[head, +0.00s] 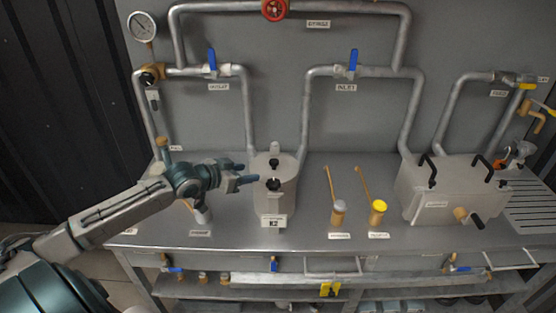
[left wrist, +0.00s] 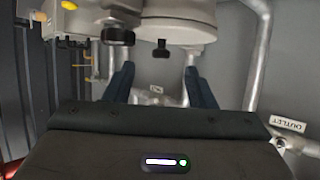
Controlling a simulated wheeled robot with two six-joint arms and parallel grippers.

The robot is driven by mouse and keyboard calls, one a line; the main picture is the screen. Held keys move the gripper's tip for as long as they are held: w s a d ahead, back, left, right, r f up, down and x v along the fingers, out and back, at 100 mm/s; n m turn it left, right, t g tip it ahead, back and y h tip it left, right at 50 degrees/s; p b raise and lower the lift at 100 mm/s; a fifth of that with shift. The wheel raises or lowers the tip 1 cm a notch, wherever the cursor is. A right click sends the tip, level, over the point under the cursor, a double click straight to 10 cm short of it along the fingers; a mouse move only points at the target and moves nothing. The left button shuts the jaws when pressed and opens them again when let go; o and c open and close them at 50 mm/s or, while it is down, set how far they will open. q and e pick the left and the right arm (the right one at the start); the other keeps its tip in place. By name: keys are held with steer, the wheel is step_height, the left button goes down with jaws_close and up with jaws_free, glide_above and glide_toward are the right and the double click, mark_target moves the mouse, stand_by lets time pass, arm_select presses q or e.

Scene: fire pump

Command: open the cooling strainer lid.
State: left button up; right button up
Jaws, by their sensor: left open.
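The cooling strainer appears to be the upright grey metal cylinder (head: 281,200) labelled K2, standing on the bench. Its round lid (head: 287,166) looks seated on top, with one black knob (head: 274,162) at the back and another black knob (head: 273,184) at the front. My left gripper (head: 241,172) is open and empty just left of the cylinder, fingers pointing at it. In the left wrist view, a black knob (left wrist: 161,49) hangs below the cylinder's rim, beyond and between the open fingers (left wrist: 159,72), apart from them. My right gripper is not in view.
Pipes with blue-handled valves (head: 212,62) (head: 353,63) rise behind the cylinder. A grey metal box (head: 437,189) with black handles is farther right. The bench front is mostly clear.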

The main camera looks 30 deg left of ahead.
mark_target(272, 161)
arm_select(q)
steer(key=w, duration=0.3)
steer(key=w+d+f+p, duration=0.1)
steer(key=w, duration=0.2)
steer(key=w+p, duration=0.1)
steer(key=w, duration=0.2)
steer(key=shift+w+d+f, duration=0.15)
steer(key=shift+w+d, duration=0.05)
steer(key=shift+d, duration=0.15)
steer(key=shift+w+d+f, duration=0.2)
steer(key=shift+w+f, duration=0.2)
steer(key=shift+w, duration=0.2)
jaws_close()
